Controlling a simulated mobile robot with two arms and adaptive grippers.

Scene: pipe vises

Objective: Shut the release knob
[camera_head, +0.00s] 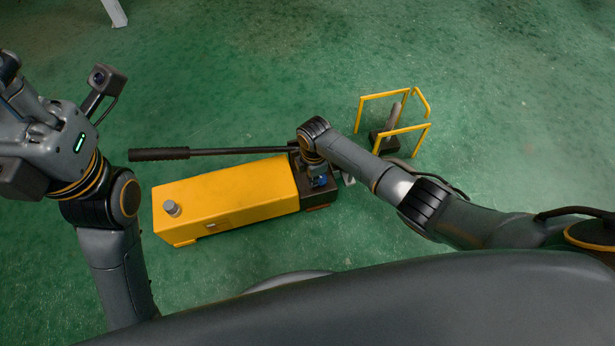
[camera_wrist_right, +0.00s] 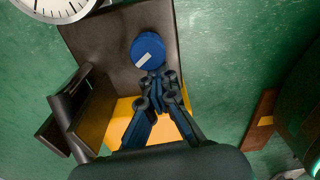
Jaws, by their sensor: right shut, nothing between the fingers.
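The release knob (camera_wrist_right: 148,52) is a round blue cap with a white bar mark, on the dark end block of a yellow hand pump (camera_head: 228,197). My right gripper (camera_wrist_right: 158,84) is shut and empty. Its fingertips are right at the knob's lower edge in the wrist view; I cannot tell whether they touch it. In the head view my right wrist hides most of this spot, with only a bit of blue showing. My left arm is raised at the left of the head view, away from the pump; its fingers cannot be made out.
A long black pump handle (camera_head: 160,154) runs along the pump's far side. A white dial gauge (camera_wrist_right: 58,5) is at the wrist view's top left. A yellow-framed stand (camera_head: 384,97) with a grey bar is to the right. Green floor around is mostly clear.

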